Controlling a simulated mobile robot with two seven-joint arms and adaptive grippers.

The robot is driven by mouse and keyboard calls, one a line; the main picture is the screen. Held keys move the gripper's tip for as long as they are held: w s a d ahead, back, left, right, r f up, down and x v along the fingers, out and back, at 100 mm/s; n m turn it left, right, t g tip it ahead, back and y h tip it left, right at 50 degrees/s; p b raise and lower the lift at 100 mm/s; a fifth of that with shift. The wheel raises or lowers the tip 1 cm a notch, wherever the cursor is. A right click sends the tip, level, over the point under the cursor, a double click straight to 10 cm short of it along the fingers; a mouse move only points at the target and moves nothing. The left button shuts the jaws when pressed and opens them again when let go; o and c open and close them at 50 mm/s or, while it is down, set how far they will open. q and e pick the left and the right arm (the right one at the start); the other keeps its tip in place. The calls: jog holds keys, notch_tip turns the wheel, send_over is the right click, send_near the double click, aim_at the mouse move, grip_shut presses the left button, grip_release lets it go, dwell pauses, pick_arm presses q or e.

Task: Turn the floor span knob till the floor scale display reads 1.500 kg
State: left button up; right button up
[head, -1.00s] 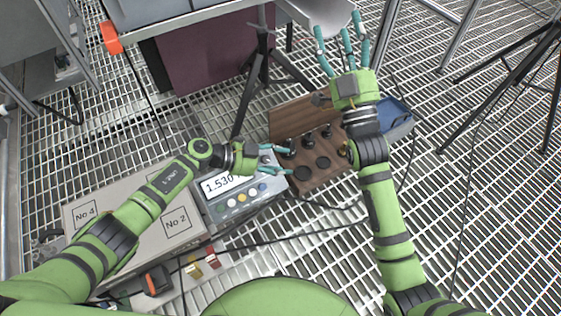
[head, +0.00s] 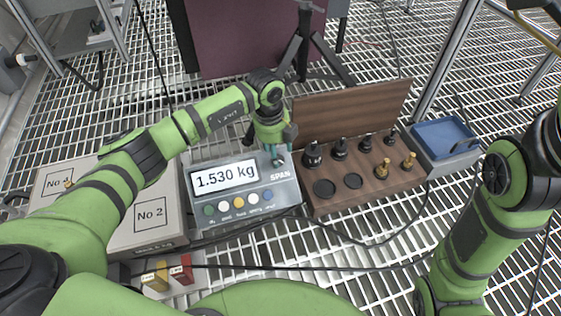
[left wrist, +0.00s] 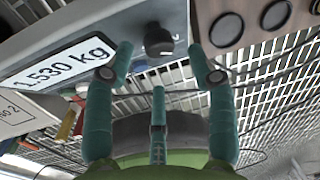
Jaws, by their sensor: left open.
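The floor scale display (head: 224,178) reads 1.530 kg on a grey scale housing, with coloured buttons below it; the reading also shows in the left wrist view (left wrist: 58,62). The span knob (left wrist: 158,40) is a dark round knob on the panel, near the SPAN label. In the head view my left gripper hides it. My left gripper (head: 277,158) points down over the knob. In the left wrist view its teal fingers (left wrist: 160,75) are open, spread to either side of the knob and apart from it. My right gripper is outside the frames; only my right arm shows.
A wooden weight box (head: 335,198) with black and brass weights stands right of the scale, lid upright. A blue tray (head: 442,138) lies beyond it. Boxes marked No 2 (head: 150,214) and No 4 stand left. A tripod (head: 302,50) stands behind. Cables cross the grating floor.

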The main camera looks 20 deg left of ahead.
aim_at(279, 158)
pick_arm(q)
jog(key=f+b, duration=0.1)
jog(key=f, duration=0.2)
jog(key=shift+w+d+f+b, duration=0.15)
jog(key=shift+d+f+b, duration=0.05)
jog(key=shift+f+b, duration=0.2)
jog(key=shift+r, duration=0.1)
jog(key=c, duration=1.1)
jog(key=shift+o, duration=0.2)
jog(key=shift+d, duration=0.1)
